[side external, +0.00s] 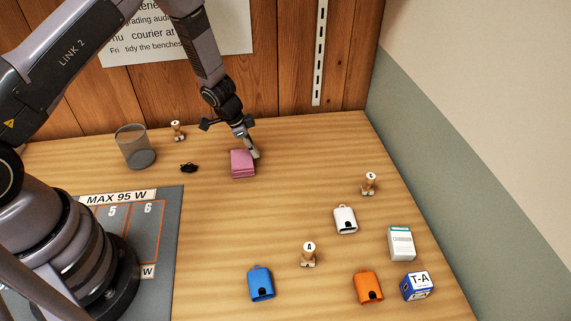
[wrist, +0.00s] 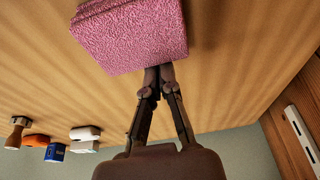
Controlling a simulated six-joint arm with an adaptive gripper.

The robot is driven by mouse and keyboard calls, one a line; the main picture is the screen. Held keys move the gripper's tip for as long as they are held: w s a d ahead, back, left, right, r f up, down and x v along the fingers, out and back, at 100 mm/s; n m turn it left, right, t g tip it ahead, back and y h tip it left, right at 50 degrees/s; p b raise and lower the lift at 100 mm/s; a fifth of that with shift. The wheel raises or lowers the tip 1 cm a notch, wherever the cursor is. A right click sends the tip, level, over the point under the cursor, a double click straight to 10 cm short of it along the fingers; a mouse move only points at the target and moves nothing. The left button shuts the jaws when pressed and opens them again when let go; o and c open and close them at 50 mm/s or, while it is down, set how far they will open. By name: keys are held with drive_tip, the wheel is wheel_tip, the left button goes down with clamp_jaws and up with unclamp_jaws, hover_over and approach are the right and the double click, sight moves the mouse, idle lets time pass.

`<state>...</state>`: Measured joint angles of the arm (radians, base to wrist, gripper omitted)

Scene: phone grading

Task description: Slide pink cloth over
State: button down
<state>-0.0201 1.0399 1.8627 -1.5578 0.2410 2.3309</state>
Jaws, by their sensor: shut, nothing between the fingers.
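The pink cloth (side external: 242,164) is a small folded stack lying flat on the wooden table, toward the back. My gripper (side external: 254,154) is low beside its right edge, fingers pointing down, shut with nothing between them. In the wrist view the cloth (wrist: 130,30) fills the upper middle, and the shut fingertips (wrist: 159,72) are right at its edge. I cannot tell whether they touch it.
A glass cup (side external: 135,147), a stamp (side external: 178,131) and a small black item (side external: 189,167) stand left of the cloth. White (side external: 345,220), blue (side external: 261,284) and orange (side external: 368,287) cases, a carton (side external: 401,243) and a blue box (side external: 417,286) lie in front.

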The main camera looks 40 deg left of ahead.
sight(244, 155)
drive_tip(key=shift+s+a, duration=1.05)
drive_tip(key=shift+s, duration=0.05)
